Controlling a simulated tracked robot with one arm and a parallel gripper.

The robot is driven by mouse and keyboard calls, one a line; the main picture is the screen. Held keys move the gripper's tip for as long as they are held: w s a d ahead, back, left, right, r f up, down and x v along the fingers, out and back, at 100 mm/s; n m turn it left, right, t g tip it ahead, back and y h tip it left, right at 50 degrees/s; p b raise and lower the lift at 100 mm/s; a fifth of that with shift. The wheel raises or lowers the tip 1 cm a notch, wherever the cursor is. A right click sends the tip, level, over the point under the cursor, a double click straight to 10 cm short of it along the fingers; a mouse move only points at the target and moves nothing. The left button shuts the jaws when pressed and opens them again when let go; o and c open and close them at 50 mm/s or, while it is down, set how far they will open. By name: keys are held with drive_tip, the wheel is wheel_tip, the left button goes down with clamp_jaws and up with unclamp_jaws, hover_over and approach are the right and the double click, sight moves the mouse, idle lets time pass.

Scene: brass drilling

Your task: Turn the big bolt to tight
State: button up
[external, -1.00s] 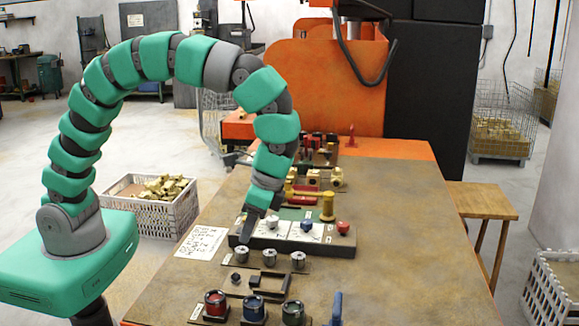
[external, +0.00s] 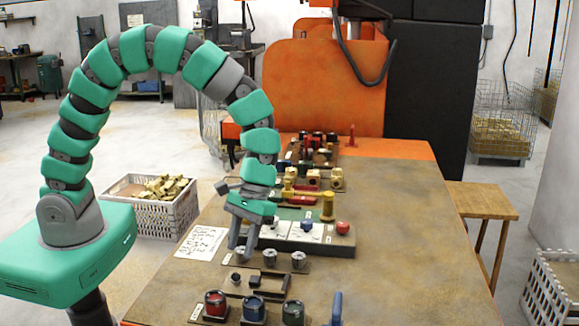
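My gripper (external: 241,252) points down at the left end of the bench fixtures, its two grey fingers apart with a gap between them. Its tips are over or just in front of the left end of a dark panel with white labels and knobs (external: 307,226). Just below is a plate with a row of silver round heads; the middle one (external: 269,256) and right one (external: 298,259) show, and the left one is partly behind the fingers. A small dark piece (external: 236,278) sits nearer the camera. I cannot tell which is the big bolt, nor whether the fingers touch anything.
Red (external: 215,304), blue (external: 253,308) and green (external: 293,312) round pieces stand at the front. A written sheet (external: 201,243) lies left. The bench's right side (external: 410,250) is clear.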

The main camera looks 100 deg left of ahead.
sight(234, 274)
drive_tip(key=x, duration=0.6)
drive_tip(key=shift+d+f, duration=0.15)
drive_tip(key=shift+f, duration=0.15)
